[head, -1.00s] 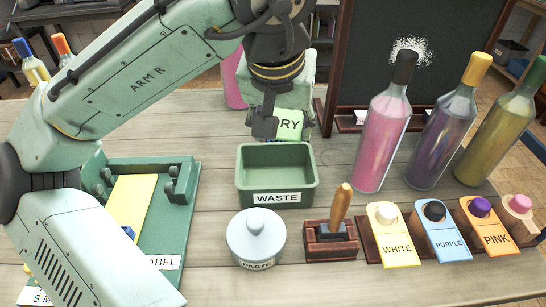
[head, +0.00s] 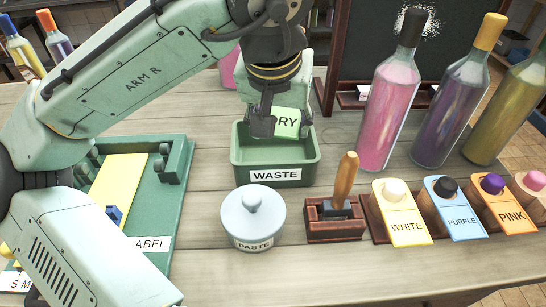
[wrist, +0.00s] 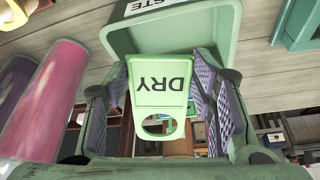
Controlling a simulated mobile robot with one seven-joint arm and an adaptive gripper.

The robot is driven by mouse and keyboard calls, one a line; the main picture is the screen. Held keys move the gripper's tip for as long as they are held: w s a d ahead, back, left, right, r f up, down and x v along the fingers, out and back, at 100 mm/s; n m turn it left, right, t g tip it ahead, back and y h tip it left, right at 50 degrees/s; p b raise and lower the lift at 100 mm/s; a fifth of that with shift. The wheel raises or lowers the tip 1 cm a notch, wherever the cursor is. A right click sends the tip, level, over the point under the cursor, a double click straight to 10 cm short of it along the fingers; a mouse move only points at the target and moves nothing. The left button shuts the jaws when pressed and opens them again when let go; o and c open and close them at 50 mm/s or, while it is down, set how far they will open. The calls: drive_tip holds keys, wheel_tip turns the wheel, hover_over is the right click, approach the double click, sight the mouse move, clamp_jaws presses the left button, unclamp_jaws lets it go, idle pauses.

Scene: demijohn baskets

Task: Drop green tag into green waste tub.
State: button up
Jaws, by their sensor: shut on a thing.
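The green tag (head: 287,122), lettered "DRY", is held in my gripper (head: 275,128) at the back part of the green waste tub. In the wrist view the tag (wrist: 160,83) sits between the two finger pads, with its round hole toward me. My gripper is shut on it. The green tub (head: 275,175), labelled "WASTE", stands on the table; its rim (wrist: 180,40) also shows in the wrist view beyond the tag. The tag is over or just behind the tub opening; I cannot tell its exact height. My fingers hide part of the tub's back rim.
A paste jar (head: 253,218) and a wooden-handled tool in a block (head: 340,205) stand in front of the tub. Tags on pegs (head: 402,215) and tall bottles (head: 395,100) are at right. A green label board (head: 150,190) lies at left.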

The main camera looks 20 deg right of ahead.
drive_tip(key=o, duration=0.8)
drive_tip(key=v, duration=1.2)
